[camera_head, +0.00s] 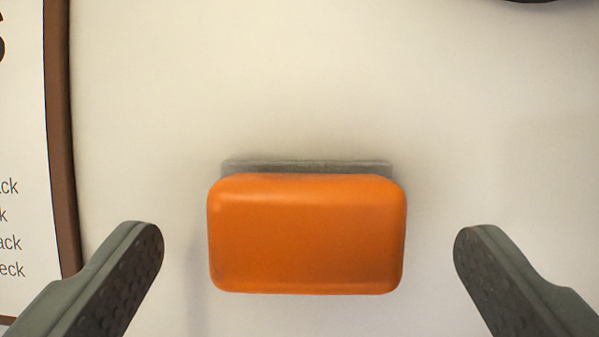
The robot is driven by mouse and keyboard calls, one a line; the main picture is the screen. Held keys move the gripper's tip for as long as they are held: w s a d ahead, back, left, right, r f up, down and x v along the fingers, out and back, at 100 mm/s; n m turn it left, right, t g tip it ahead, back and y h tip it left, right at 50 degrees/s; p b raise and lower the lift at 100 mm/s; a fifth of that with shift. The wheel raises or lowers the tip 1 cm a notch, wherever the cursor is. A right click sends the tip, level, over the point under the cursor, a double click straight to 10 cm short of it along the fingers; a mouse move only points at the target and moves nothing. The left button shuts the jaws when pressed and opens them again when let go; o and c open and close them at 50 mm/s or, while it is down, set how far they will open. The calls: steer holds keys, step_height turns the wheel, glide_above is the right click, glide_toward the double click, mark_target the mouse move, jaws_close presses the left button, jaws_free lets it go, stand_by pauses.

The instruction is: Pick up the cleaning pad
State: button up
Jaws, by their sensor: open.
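The cleaning pad (307,235) shows as an orange block with rounded corners, with a thin grey strip along its top edge. It is in the lower middle of the head camera view, against a pale surface. My gripper (309,235) is open, with one dark grey finger to the left of the pad and one to the right. A gap shows between each finger and the pad, and neither finger appears to touch it. The gripper is empty.
The pale surface (300,80) around the pad is clear. A brown-framed sign (59,130) with printed text stands at the left edge, close to the left finger. Part of a dark object (530,1) shows at the top right edge.

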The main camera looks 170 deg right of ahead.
mark_target(302, 250)
steer(key=x, duration=0.2)
steer(key=shift+w+a+f, duration=0.1)
steer(key=shift+w+f, duration=0.05)
steer(key=shift+f, duration=0.15)
steer(key=c, duration=1.1)
steer(key=shift+o, duration=0.2)
step_height(302, 250, up, 10)
steer(key=shift+r, duration=0.1)
steer(key=shift+o, duration=0.6)
steer(key=shift+c, duration=0.2)
